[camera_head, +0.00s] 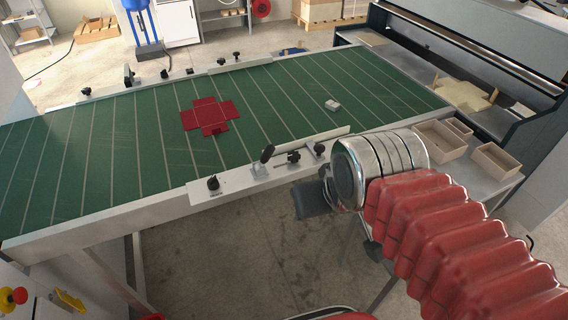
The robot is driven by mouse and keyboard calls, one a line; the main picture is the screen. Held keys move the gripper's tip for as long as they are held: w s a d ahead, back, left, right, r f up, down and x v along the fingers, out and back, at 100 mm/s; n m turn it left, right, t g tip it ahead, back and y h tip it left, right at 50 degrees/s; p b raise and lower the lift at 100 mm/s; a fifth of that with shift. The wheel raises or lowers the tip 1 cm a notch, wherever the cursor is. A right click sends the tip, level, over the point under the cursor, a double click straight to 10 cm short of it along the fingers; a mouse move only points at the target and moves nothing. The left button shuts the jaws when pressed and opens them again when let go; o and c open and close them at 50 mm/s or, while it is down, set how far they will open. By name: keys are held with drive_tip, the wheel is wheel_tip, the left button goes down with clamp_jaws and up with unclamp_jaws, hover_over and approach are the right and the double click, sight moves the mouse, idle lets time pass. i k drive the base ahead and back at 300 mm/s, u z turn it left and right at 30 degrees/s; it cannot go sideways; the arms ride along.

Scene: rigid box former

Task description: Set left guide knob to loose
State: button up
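Black knobs and clamps sit on both side rails of the green belt (130,150). On the near rail I see a round black knob (213,183), a tilted black lever (267,153), a horizontal clamp knob (293,157) and another black knob (319,149). On the far rail are a tall black lever (128,74) and smaller knobs (164,73). I cannot tell which one is the left guide knob, or whether it is tight or loose. My gripper (309,201) is just in front of the near rail, partly hidden by my wrist. Its fingers are not clear.
A red unfolded box blank (209,115) and a small pale block (332,105) lie on the belt. Wooden trays (440,139) stand on the grey table at the right. An emergency stop button (14,297) is at the lower left. Open floor lies before the near rail.

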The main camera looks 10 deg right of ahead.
sight(293, 156)
drive_tip(key=k, duration=0.6)
drive_tip(key=u, duration=0.15)
drive_tip(key=i, duration=1.1)
drive_tip(key=u, duration=0.65)
